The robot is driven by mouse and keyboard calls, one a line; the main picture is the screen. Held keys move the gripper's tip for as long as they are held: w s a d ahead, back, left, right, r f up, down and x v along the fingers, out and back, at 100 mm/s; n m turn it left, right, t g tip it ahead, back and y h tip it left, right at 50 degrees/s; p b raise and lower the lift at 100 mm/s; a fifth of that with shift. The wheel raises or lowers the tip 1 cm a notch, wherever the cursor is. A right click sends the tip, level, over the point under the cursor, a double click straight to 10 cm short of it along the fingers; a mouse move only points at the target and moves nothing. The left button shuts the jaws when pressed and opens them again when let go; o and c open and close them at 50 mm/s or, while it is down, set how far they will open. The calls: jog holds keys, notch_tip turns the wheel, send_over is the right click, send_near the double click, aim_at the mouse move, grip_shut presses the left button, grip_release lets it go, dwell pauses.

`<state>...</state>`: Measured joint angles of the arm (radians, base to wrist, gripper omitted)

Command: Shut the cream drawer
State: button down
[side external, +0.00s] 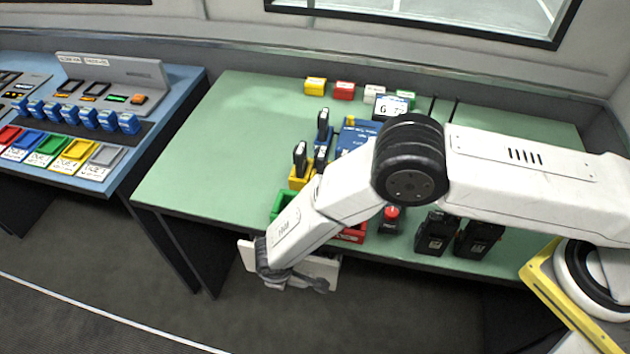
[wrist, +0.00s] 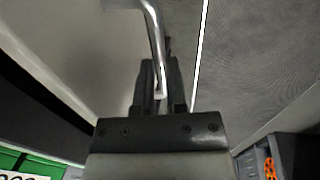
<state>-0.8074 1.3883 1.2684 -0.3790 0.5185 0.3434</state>
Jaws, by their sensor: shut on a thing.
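The cream drawer (side external: 322,268) shows below the front edge of the green desk, on both sides of my wrist. My arm hides its middle and top, so I cannot tell exactly how far it stands out. In the wrist view its pale front (wrist: 80,35) fills the upper left. My gripper (side external: 290,282) is at the drawer front, pointing down and forward. In the wrist view my gripper (wrist: 162,85) is shut on the drawer's silver bar handle (wrist: 157,40), which runs between the two dark fingers.
The green desk (side external: 200,150) holds blue, yellow, green and red bins, black radios (side external: 435,235) and small coloured blocks (side external: 344,90). A blue console (side external: 165,110) stands at the left. The dark floor (side external: 120,265) in front of the drawer is clear.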

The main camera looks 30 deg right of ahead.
jog(key=c, duration=0.7)
grip_release()
jog(key=shift+o, duration=0.2)
jog(key=shift+r, duration=0.2)
notch_tip(320, 180, up, 7)
jog(key=s+a, duration=0.1)
jog(key=shift+r, duration=0.15)
grip_shut()
jog(key=shift+s+m+t+y, duration=0.2)
jog(key=shift+s+t, duration=0.25)
jog(key=shift+t, duration=0.5)
jog(key=shift+s+m+t+y, duration=0.1)
jog(key=shift+s+m+t, duration=0.25)
jog(key=shift+t, duration=0.65)
jog(key=shift+s+m+t+y, duration=0.15)
jog(key=shift+s+t, duration=0.35)
jog(key=shift+t, duration=0.45)
